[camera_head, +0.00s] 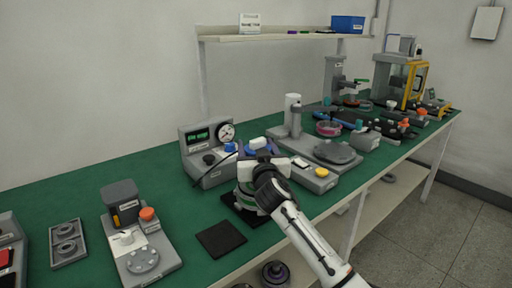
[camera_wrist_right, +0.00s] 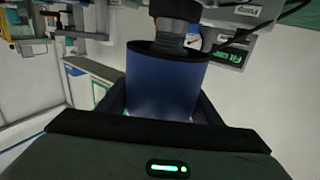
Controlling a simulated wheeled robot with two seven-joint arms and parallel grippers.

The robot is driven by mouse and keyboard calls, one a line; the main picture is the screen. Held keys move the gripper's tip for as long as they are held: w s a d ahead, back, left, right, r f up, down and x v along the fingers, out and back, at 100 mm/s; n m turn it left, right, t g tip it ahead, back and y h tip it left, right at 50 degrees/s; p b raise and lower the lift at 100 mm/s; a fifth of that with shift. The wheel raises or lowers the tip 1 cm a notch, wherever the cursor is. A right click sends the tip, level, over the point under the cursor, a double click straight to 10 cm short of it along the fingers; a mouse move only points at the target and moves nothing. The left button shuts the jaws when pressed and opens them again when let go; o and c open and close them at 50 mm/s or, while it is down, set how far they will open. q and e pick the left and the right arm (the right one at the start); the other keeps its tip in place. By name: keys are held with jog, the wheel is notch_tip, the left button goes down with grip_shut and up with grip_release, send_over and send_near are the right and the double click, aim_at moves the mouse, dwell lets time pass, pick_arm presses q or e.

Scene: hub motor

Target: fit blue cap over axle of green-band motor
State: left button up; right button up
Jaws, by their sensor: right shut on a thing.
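The blue cap (camera_wrist_right: 165,88) is between the fingers of my right gripper (camera_wrist_right: 165,110) in the right wrist view. Its dark rim is toward the top of that picture. A grey and dark cylindrical part (camera_wrist_right: 178,30) stands at the rim and appears to enter the mouth; how deep I cannot tell. In the head view my right gripper (camera_head: 264,168) is over the green-band motor (camera_head: 242,198), a pale round body with green on its side, on a dark pad. The gripper hides much of the motor and its axle. My left gripper is not in view.
A grey tester (camera_head: 205,160) with a dial and green display stands just behind the motor. An empty black pad (camera_head: 221,239) lies at its front left. A grey station with a yellow button (camera_head: 321,172) stands to the right.

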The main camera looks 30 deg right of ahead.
jog(key=shift+f+b, duration=1.15)
jog(key=shift+f, duration=0.05)
jog(key=shift+f, duration=0.1)
jog(key=shift+f+b, duration=1)
jog(key=shift+f, duration=0.05)
jog(key=o, duration=1.2)
jog(key=shift+o, duration=0.2)
